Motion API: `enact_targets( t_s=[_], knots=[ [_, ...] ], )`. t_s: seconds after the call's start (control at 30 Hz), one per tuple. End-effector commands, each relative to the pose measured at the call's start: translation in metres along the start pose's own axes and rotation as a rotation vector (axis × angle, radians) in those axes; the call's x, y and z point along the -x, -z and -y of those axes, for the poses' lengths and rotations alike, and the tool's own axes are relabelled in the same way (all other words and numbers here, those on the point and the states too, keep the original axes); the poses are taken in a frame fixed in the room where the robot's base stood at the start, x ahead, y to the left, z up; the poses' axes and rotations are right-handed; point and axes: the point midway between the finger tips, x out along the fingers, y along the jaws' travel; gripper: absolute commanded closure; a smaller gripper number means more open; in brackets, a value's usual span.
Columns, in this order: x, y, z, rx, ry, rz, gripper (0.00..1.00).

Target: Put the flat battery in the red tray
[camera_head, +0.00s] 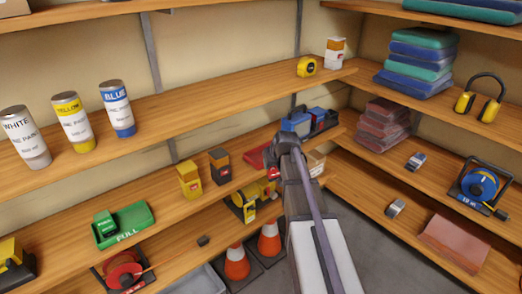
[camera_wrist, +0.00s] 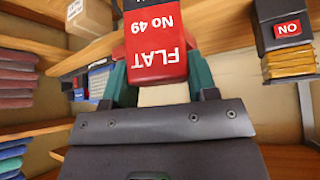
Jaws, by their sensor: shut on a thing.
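My gripper (camera_wrist: 160,85) is shut on a red battery (camera_wrist: 157,50) with a black end. Its label reads "FLAT No 49" and appears upside down in the wrist view, with a teal finger on each side. In the head view my gripper (camera_head: 284,146) is over the back of the middle shelf, near the corner. The red tray (camera_head: 254,157) seems to lie on that shelf just left of and behind my gripper. My arm hides part of it, so I cannot tell the gap between battery and tray.
A green tray (camera_head: 145,222) marked FULL holds a green battery. A yellow box (camera_head: 189,181) and a dark box (camera_head: 220,165) stand left of my gripper. Blue items (camera_head: 297,123) and a small carton (camera_head: 316,163) are close by. The upper shelf (camera_head: 200,95) runs above.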

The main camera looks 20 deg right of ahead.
Motion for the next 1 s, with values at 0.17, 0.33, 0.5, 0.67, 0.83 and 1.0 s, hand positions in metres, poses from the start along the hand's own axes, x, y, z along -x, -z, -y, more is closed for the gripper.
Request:
enact_targets(
  t_s=[0.17, 0.33, 0.5, 0.67, 0.83, 1.0],
  knots=[
    [-0.001, 0.003, 0.000, -0.016, -0.002, -0.004, 0.92],
    [-0.019, 0.031, -0.001, -0.014, -0.002, -0.005, 0.92],
    [-0.051, 0.082, -0.002, -0.015, -0.002, -0.005, 0.92],
    [-0.080, 0.126, -0.002, -0.014, -0.001, -0.005, 0.92],
    [-0.090, 0.142, -0.002, -0.015, -0.002, -0.005, 0.92],
    [-0.098, 0.153, -0.003, -0.015, -0.002, -0.005, 0.92]
  ],
)
